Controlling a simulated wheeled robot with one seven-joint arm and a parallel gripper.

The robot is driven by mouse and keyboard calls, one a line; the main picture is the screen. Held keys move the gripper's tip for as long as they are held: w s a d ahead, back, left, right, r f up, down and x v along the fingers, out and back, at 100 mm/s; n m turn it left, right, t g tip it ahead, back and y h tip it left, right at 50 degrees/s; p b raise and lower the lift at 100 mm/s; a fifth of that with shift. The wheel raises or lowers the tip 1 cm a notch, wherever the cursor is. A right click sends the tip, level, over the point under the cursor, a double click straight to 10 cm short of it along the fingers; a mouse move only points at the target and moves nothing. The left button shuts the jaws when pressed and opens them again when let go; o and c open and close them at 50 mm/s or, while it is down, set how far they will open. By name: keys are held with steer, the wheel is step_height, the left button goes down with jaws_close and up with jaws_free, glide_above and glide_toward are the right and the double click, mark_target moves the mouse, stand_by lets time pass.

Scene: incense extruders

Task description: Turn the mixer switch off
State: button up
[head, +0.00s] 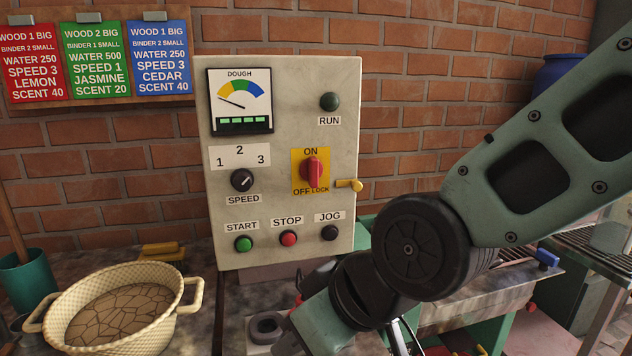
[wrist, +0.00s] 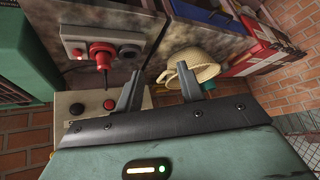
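The mixer switch (head: 313,171) is a red rotary handle on a yellow plate, on the right side of a pale control panel (head: 285,120) in the head view. The handle stands upright, with ON above it and OFF LOCK below. A small yellow piece (head: 349,185) sticks out at the panel's edge beside it. My gripper (wrist: 160,80) is open and empty in the wrist view, its two fingers apart. In the head view my arm reaches down in front of the panel's lower right; the fingertips do not show there. The switch is not clearly recognisable in the wrist view.
A cream basket (head: 182,272) stands at lower left. A box with a red button (wrist: 109,104) lies behind my fingers in the wrist view. A brick wall stands behind.

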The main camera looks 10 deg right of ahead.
steer(key=w+d+r+m+t+h+b, duration=0.6)
steer(key=w+d+r+t, duration=0.3)
steer(key=w+r+t, duration=0.3)
steer(key=y+p, duration=0.1)
steer(key=p, duration=0.9)
glide_toward(315, 165)
steer(key=shift+m+t, duration=0.3)
steer(key=w+p, duration=0.1)
steer(key=w, duration=0.2)
steer(key=w+p, duration=0.1)
steer(key=w, duration=0.2)
steer(key=w+p, duration=0.1)
steer(key=w, duration=0.1)
steer(key=shift+w+f, duration=0.25)
steer(key=shift+w, duration=0.15)
steer(key=shift+c, duration=0.4)
jaws_close()
